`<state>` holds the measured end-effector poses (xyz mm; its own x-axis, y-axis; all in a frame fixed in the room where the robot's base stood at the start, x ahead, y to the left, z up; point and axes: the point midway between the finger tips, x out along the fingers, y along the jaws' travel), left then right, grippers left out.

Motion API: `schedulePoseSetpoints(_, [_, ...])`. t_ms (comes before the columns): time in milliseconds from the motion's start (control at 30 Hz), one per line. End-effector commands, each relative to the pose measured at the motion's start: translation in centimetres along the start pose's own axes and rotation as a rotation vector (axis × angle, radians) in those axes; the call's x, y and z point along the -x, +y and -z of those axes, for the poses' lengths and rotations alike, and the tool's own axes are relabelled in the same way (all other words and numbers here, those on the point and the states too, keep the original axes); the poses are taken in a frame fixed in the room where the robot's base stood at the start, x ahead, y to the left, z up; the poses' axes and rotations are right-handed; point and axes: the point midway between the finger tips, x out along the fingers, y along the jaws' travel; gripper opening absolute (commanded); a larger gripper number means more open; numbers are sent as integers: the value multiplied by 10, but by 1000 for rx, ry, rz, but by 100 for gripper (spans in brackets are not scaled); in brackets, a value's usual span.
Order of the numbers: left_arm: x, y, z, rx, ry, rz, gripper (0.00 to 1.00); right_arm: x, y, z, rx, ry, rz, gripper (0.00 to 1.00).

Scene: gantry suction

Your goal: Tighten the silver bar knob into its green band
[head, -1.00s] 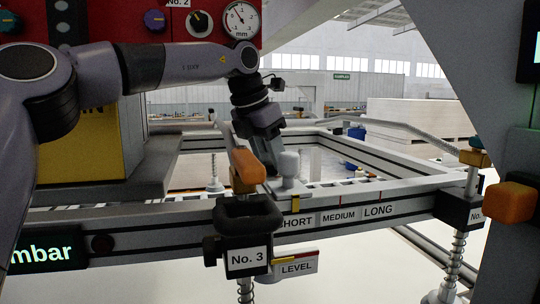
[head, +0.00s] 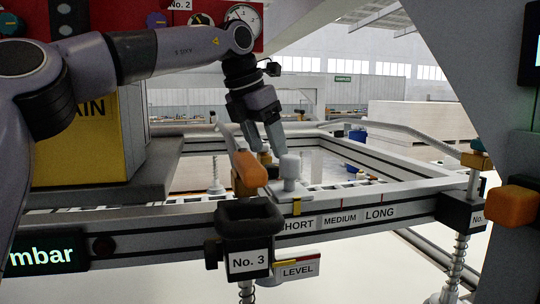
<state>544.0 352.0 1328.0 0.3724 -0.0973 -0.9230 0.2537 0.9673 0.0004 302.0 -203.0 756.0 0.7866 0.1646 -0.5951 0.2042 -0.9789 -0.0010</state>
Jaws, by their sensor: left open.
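A silver-grey knob (head: 290,167) stands upright on a small pale block on the front rail, at the SHORT end of the scale. It is the only silver knob I can make out, and I see no green band on or beside it. My left gripper (head: 270,150) is open and points down just left of the knob top, with its fingers behind the orange lever. I cannot tell whether a finger touches the knob. My right gripper is not in view.
An orange-tipped lever (head: 249,170) and the black No. 3 clamp (head: 248,235) stand close left of the knob. The SHORT, MEDIUM, LONG scale (head: 340,218) runs right along the rail. A LEVEL plate (head: 297,269) hangs below. A post (head: 463,215) stands at right.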

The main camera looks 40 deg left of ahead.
Motion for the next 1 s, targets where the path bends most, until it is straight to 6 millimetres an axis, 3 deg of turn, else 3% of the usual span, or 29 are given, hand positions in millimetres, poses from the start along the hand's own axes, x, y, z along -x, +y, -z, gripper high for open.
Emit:
schedulePoseSetpoints(233, [31, 0, 0, 0, 0, 0, 67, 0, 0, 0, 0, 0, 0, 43])
schedulePoseSetpoints(867, [36, 1, 0, 0, -6, 0, 67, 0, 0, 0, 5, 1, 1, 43])
schedulePoseSetpoints(1000, [55, 11, -4, 11, -105, -3, 67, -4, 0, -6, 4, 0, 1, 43])
